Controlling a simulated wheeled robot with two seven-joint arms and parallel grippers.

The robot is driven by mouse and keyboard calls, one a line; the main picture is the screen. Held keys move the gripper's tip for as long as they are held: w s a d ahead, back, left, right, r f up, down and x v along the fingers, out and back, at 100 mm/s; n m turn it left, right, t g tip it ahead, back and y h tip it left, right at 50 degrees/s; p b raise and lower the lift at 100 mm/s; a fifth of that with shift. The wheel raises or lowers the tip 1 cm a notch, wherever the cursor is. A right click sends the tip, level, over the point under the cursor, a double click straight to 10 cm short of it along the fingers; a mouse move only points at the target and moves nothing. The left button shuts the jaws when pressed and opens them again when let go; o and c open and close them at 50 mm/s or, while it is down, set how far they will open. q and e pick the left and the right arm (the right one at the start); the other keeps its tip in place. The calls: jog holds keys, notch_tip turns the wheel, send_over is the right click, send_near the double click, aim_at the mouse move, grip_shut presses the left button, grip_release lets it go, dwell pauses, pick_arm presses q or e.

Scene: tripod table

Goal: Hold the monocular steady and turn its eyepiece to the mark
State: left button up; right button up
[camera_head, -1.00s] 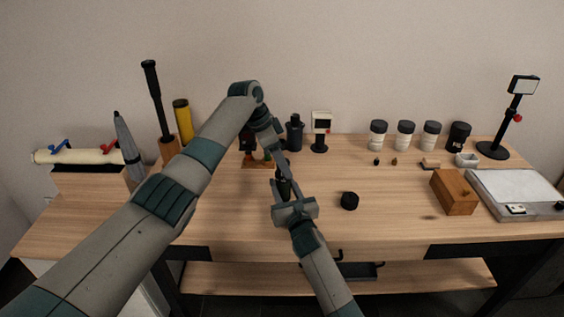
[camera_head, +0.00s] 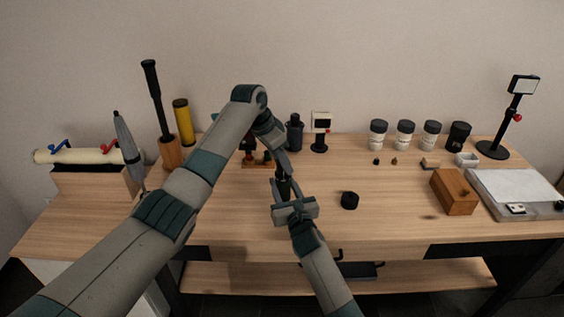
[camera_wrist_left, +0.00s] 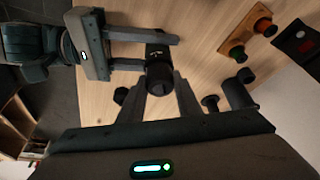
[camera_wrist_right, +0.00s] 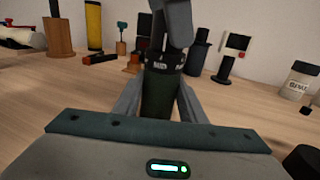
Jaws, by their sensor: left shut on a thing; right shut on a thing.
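The monocular (camera_head: 284,188) is a dark upright tube over the table, between my two grippers. In the right wrist view its dark green body (camera_wrist_right: 160,98) sits between the fingers of my right gripper (camera_wrist_right: 158,108), shut on it from the near side. My left gripper (camera_head: 281,172) reaches down from above and is shut on the black eyepiece (camera_wrist_left: 159,76) at the top. A black ring with small white markings (camera_wrist_right: 162,62) shows just below the left fingers. The markings are too small to read, and the left fingers hide part of the eyepiece.
A black round cap (camera_head: 349,200) lies on the table right of the monocular. A wooden box (camera_head: 454,192) and a pale tray (camera_head: 520,190) stand farther right. Behind are a small wooden stand (camera_head: 258,164), a dark bottle (camera_head: 294,133) and several jars (camera_head: 405,136).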

pick_arm(q)
jog(key=n+t+y, duration=0.1)
jog(key=n, duration=0.5)
jog(key=shift+d+r+t+y, duration=0.1)
jog(key=shift+d+t+y, duration=0.05)
jog(key=shift+t+y, duration=0.25)
pick_arm(e)
jog(key=shift+f, duration=0.1)
pick_arm(q)
jog(key=n+y, duration=0.2)
jog(key=n, duration=0.3)
jog(key=shift+n+t, duration=0.3)
jog(key=shift+n, duration=0.1)
jog(key=o, duration=1)
jog(key=shift+o, duration=0.2)
jog(key=shift+s, duration=0.1)
jog(key=v, duration=1.2)
